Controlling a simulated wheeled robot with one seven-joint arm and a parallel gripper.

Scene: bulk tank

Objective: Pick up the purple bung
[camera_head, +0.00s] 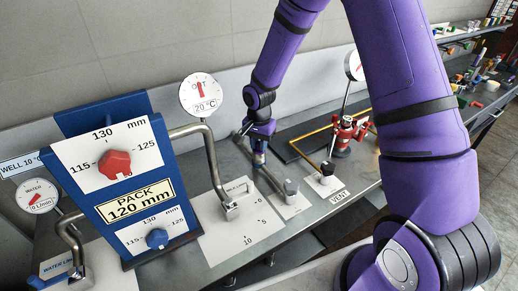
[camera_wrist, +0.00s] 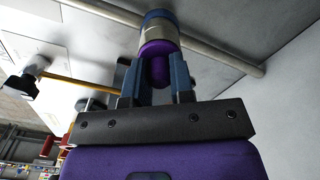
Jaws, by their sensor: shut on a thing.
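The purple bung (camera_wrist: 158,49) shows in the wrist view as a rounded purple piece between my two fingers. A silver band and a blue end lie just beyond it in line; I cannot tell whether they belong to the bung. My gripper (camera_wrist: 157,80) is shut on the bung's narrow near part. In the head view my gripper (camera_head: 258,157) points down just above the grey bench, behind the small grey knob. The bung cannot be made out there, and I cannot tell whether it touches a surface.
A blue panel (camera_head: 73,189) with red and blue knobs stands at the left. A bent metal pipe (camera_head: 213,165) and a dial on a post (camera_head: 202,95) are left of my gripper. A red valve fitting (camera_head: 344,135) and yellow tube (camera_head: 308,134) are at its right.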

